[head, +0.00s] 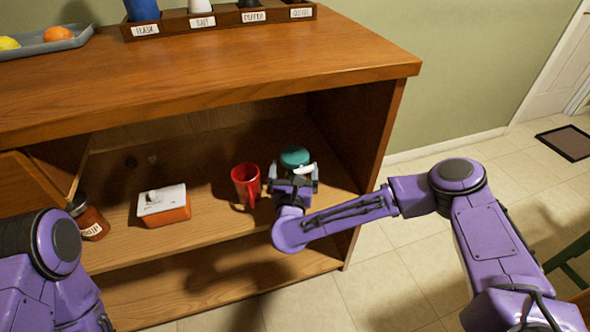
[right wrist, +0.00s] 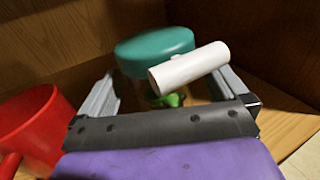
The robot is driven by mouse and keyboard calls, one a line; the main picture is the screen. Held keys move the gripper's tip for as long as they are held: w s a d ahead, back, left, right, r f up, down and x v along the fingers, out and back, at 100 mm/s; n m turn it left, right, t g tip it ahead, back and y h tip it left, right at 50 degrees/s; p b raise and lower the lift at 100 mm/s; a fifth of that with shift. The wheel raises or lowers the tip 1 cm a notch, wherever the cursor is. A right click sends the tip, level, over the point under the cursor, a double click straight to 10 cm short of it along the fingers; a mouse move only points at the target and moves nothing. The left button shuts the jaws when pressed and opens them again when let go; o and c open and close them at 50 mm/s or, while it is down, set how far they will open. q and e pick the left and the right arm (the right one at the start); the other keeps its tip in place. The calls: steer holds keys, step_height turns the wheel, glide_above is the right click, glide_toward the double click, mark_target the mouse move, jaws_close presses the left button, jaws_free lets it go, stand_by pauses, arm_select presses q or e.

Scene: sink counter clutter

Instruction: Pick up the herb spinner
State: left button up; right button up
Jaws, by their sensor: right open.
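The herb spinner has a teal-green lid (head: 294,157) and a white cylindrical handle, and it stands on the cabinet's open shelf near the right side wall. It also shows in the right wrist view (right wrist: 153,45), with a clear body and something bright green low inside. My right gripper (head: 293,173) is open in front of it, with a finger towards each side of the spinner. The gripper's palm hides the spinner's lower part. My left gripper is out of view; only part of my left arm shows at lower left.
A red mug (head: 246,183) stands just left of the right gripper, close to it. Farther left are an orange box with a white lid (head: 163,205) and a labelled jar (head: 89,218). The cabinet's top (head: 220,65) overhangs the shelf, and its side wall (head: 372,135) is close on the right.

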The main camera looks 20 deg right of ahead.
steer(key=c, duration=1.2)
steer(key=shift+r, duration=0.15)
